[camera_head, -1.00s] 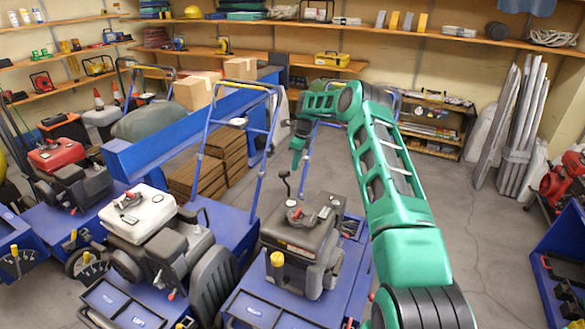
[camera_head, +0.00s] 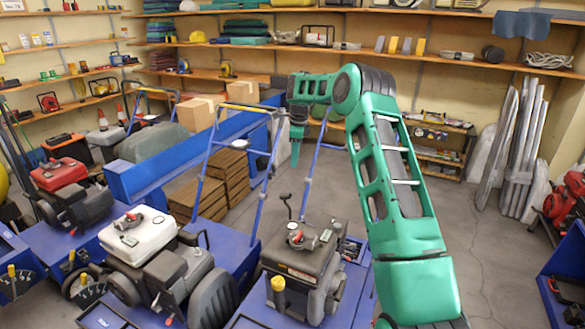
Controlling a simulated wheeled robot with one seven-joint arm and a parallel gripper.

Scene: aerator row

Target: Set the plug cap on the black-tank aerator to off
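The black-tank aerator (camera_head: 305,255) stands at the middle front, on a blue base among a row of machines. Its dark tank has a greyish-red cap-like part (camera_head: 297,238) on top. A black-knobbed lever (camera_head: 286,199) rises behind it, and a yellow-knobbed lever (camera_head: 278,287) stands at its front. I cannot tell which part is the plug cap, or its setting. My gripper (camera_head: 295,157) hangs fingers down at the end of my green arm, above and behind the aerator, apart from it. It is too small to tell if it is open.
A white-tank aerator (camera_head: 137,232) stands to the left, and a red-tank one (camera_head: 60,174) farther left. Blue handle bars (camera_head: 262,195) rise beside the black-tank machine. Cardboard boxes (camera_head: 200,110) stand behind. The grey floor (camera_head: 440,240) to the right is open.

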